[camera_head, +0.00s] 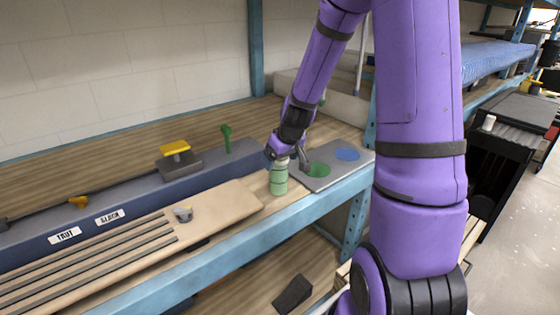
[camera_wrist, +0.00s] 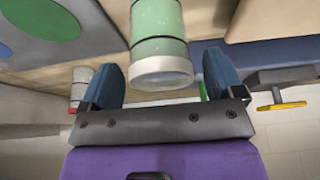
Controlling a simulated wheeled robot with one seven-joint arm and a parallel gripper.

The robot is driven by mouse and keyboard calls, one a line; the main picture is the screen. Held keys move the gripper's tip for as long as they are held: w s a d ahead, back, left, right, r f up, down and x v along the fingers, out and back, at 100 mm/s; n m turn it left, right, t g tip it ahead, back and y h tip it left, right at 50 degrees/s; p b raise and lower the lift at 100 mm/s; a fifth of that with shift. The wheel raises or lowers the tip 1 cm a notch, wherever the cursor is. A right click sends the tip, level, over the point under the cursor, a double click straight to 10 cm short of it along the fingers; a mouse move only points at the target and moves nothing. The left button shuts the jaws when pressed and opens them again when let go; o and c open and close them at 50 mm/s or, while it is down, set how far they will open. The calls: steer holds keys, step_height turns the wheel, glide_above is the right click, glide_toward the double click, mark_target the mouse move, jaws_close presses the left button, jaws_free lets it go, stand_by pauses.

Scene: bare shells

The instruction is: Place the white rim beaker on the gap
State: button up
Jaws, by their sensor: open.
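The white rim beaker (camera_head: 278,180) stands upright on the wooden shelf, pale green with dark bands. In the wrist view the beaker (camera_wrist: 159,42) shows its white rim between the two blue fingers, with a narrow space on each side. My gripper (camera_wrist: 162,72) is open, and in the head view my gripper (camera_head: 288,157) is at the beaker's top. A grey plate (camera_head: 297,181) lies to the right with a green disc (camera_head: 317,170) and a blue disc (camera_head: 347,154). I cannot tell for sure which spot is the gap.
A white and red cylinder (camera_wrist: 79,86) shows beside the left finger in the wrist view. A tan board (camera_head: 225,207) with grooves and a small grey part (camera_head: 183,214) lies left of the beaker. Behind are a blue-grey ledge (camera_head: 130,196), a yellow-topped block (camera_head: 177,158) and a green upright piece (camera_head: 227,137).

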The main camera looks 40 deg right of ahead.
steer(key=v, duration=1.1)
steer(key=s+a+r, duration=1.1)
steer(key=s, duration=0.4)
steer(key=s+a+r, duration=0.2)
steer(key=s, duration=0.5)
steer(key=shift+a+r+t, duration=0.15)
steer(key=shift+a+t, duration=0.05)
steer(key=shift+t, duration=0.2)
